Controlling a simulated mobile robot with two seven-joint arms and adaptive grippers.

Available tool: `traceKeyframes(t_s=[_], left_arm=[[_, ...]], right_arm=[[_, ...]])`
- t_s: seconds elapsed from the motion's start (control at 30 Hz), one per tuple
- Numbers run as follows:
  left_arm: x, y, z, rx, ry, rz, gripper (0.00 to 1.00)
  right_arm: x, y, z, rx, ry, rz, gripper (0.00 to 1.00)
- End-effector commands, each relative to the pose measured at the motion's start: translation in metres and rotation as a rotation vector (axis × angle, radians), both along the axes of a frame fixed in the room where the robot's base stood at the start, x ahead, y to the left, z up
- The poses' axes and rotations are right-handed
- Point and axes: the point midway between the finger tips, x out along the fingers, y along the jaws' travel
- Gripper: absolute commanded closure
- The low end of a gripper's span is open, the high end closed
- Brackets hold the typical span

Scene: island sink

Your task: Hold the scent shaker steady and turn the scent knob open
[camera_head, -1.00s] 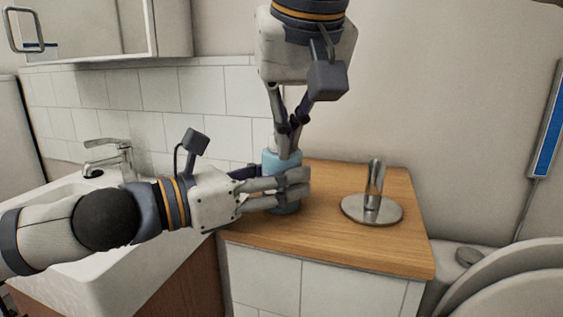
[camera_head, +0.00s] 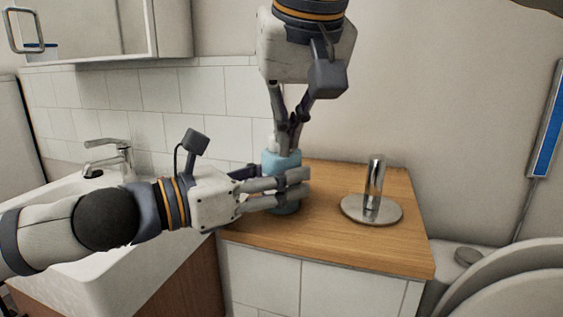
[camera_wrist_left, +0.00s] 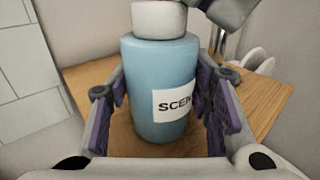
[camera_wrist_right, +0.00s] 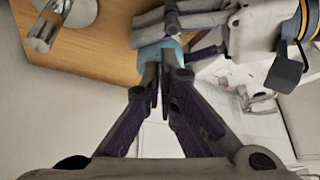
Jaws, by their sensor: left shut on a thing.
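The scent shaker is a light blue bottle (camera_head: 281,160) with a white top, standing upright on the wooden counter. In the left wrist view, the bottle (camera_wrist_left: 158,75) shows part of a label reading "SCEN" and the white knob (camera_wrist_left: 158,19) above. My left gripper (camera_head: 292,188) is shut around the bottle from the left, with fingers on both sides. My right gripper (camera_head: 290,145) points down from above at the knob. In the right wrist view its fingertips (camera_wrist_right: 159,92) are close together at the shaker's top. They hide much of the knob, and no grip on it shows.
A metal stand with a round base (camera_head: 372,210) is on the wooden counter (camera_head: 330,245), right of the shaker. The sink (camera_head: 110,262) and tap (camera_head: 110,155) are at left. The tiled wall is behind, the toilet (camera_head: 510,290) at lower right.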

Motion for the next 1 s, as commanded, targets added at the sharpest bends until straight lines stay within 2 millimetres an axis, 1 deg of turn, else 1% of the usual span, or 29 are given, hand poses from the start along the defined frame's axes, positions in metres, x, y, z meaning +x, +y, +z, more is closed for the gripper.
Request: traceKeyframes(t_s=[0.03, 0.17, 0.37, 0.43, 0.6, 0.73, 0.83, 1.0], left_arm=[[-0.002, -0.002, 0.0, -0.002, -0.002, -0.008, 0.87], [-0.002, -0.002, 0.0, -0.003, -0.003, -0.009, 0.87], [-0.002, -0.002, 0.0, -0.003, -0.002, -0.008, 0.86], [-0.002, -0.001, 0.0, -0.003, -0.002, -0.007, 0.86], [-0.001, -0.001, 0.0, -0.002, -0.001, -0.005, 0.86], [-0.001, -0.001, 0.0, -0.002, -0.001, -0.004, 0.86], [-0.001, -0.001, 0.0, -0.002, -0.001, -0.003, 0.86], [-0.001, 0.0, 0.0, -0.002, -0.001, -0.003, 0.86]], right_arm=[[0.002, -0.003, -0.004, -0.006, 0.004, -0.007, 1.0], [0.002, -0.003, -0.004, -0.007, 0.005, -0.009, 1.0], [-0.006, -0.004, -0.003, -0.008, 0.006, -0.007, 1.0], [-0.006, -0.004, 0.004, -0.006, 0.005, -0.007, 1.0], [-0.006, -0.003, 0.032, -0.003, 0.002, -0.007, 1.0], [-0.007, -0.003, 0.051, -0.003, 0.002, -0.006, 1.0], [-0.007, -0.003, 0.058, -0.003, 0.003, -0.005, 1.0], [-0.007, -0.003, 0.059, -0.002, 0.003, -0.003, 1.0]])
